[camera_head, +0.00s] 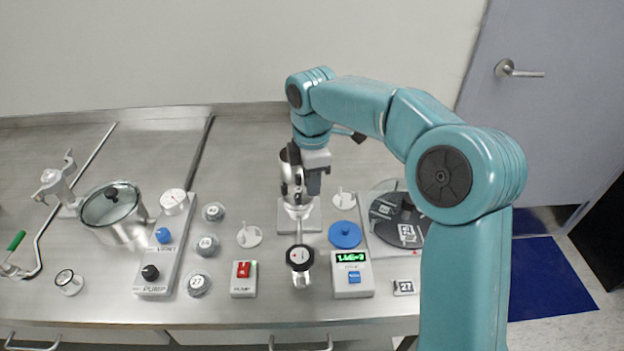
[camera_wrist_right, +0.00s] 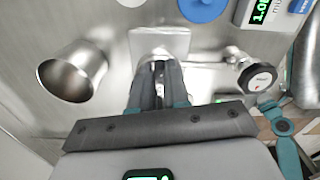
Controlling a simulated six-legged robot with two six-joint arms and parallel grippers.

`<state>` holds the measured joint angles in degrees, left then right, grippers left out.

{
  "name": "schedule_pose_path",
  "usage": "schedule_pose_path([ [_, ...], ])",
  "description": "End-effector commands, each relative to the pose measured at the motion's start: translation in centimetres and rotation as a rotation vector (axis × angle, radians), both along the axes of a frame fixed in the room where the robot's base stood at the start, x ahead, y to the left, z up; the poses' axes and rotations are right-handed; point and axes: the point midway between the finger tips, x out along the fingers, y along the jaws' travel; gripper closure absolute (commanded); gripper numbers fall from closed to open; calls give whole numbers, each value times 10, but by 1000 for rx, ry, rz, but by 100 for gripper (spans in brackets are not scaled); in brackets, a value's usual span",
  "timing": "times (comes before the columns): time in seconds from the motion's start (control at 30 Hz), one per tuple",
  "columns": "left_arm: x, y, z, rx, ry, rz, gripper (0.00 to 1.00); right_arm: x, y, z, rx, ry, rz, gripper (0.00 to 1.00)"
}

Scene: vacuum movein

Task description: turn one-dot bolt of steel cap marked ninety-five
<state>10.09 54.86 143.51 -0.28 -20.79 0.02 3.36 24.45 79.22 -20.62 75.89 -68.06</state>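Three round steel caps with number labels stand in a column left of centre in the head view: a far cap (camera_head: 213,212), a middle cap (camera_head: 206,245) and a near cap (camera_head: 197,285). My right gripper (camera_head: 298,191) points down over a metal fitting on a square plate (camera_head: 312,216), to the right of the caps. In the wrist view its fingers (camera_wrist_right: 159,72) are close together with bright metal between them; whether they grip it is unclear. My left gripper is not in view.
A steel cup (camera_wrist_right: 75,75) stands beside the right gripper. A lidded pot (camera_head: 112,215), a valve and pump panel (camera_head: 168,245), a red-switch box (camera_head: 244,279), a display box (camera_head: 352,274) and a blue disc (camera_head: 345,235) stand around. The back of the bench is mostly clear.

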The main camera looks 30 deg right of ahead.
Motion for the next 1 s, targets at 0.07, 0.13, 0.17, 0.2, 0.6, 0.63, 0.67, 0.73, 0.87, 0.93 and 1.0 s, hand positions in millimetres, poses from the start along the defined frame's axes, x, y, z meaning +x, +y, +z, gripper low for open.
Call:
schedule_pose_path([
  [0.07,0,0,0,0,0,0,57,-1,0,0,0,3,0,100],
  [0.13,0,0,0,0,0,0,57,-1,0,0,0,3,0,100],
  [0.17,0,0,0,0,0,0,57,-1,0,0,-1,4,-1,100],
  [0.2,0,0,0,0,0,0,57,-1,0,0,-1,4,-3,100],
  [0.6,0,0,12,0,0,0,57,-1,0,1,0,7,-174,100],
  [0.63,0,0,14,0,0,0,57,-1,0,1,0,6,-198,100],
  [0.67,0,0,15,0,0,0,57,-1,0,1,0,6,-221,100],
  [0.73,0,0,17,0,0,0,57,-1,0,1,-1,5,-277,100],
  [0.87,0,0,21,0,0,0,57,-1,0,1,-1,6,-379,100],
  [0.93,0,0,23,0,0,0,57,-1,0,0,-1,6,-429,100],
  [1.0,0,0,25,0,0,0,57,-1,0,0,-1,5,-477,100],
])
